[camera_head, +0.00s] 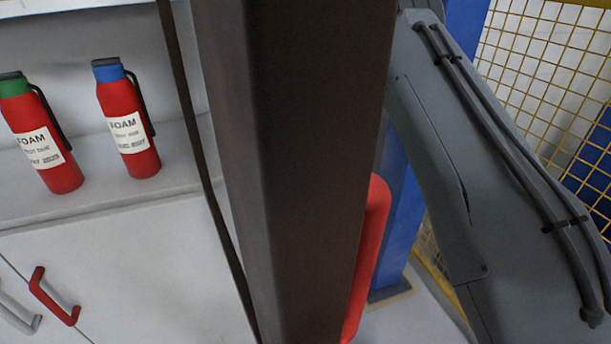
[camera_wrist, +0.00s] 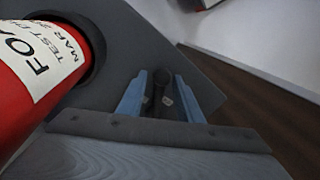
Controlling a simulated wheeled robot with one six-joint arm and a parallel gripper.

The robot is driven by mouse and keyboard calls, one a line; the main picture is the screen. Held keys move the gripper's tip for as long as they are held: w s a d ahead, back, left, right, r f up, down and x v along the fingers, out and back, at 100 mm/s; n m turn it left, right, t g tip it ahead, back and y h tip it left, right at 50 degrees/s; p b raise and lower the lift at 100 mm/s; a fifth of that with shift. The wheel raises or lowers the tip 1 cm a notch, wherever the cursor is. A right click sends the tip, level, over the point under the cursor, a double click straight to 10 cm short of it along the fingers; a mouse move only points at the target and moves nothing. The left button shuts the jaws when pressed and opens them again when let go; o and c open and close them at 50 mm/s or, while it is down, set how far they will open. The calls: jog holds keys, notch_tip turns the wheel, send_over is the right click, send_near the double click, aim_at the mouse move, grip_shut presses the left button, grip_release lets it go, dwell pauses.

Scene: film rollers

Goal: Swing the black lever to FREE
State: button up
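In the wrist view, the two blue fingers of my gripper (camera_wrist: 162,73) stand apart. A short dark rod with a rounded end (camera_wrist: 161,88) shows between them. It looks like the black lever, but I cannot tell for sure. I see a narrow gap beside the rod, and contact with the fingers is not clear. A grey plate (camera_wrist: 222,92) lies behind the fingers. No FREE marking is readable in either view. My gripper and the lever do not show in the head view.
A red bottle labelled FOAM (camera_wrist: 40,60) sits in a black ring close left of my gripper. In the head view, two red FOAM bottles (camera_head: 128,122) (camera_head: 45,140) stand on a pale shelf (camera_head: 110,190). A yellow mesh fence (camera_head: 550,60) is at the right. A dark column blocks the middle.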

jog(key=shift+w+r, duration=0.1)
jog(key=shift+r, duration=0.1)
notch_tip(320, 180, up, 7)
jog(key=w+b, duration=0.1)
jog(key=b, duration=0.1)
jog(key=shift+d, duration=0.4)
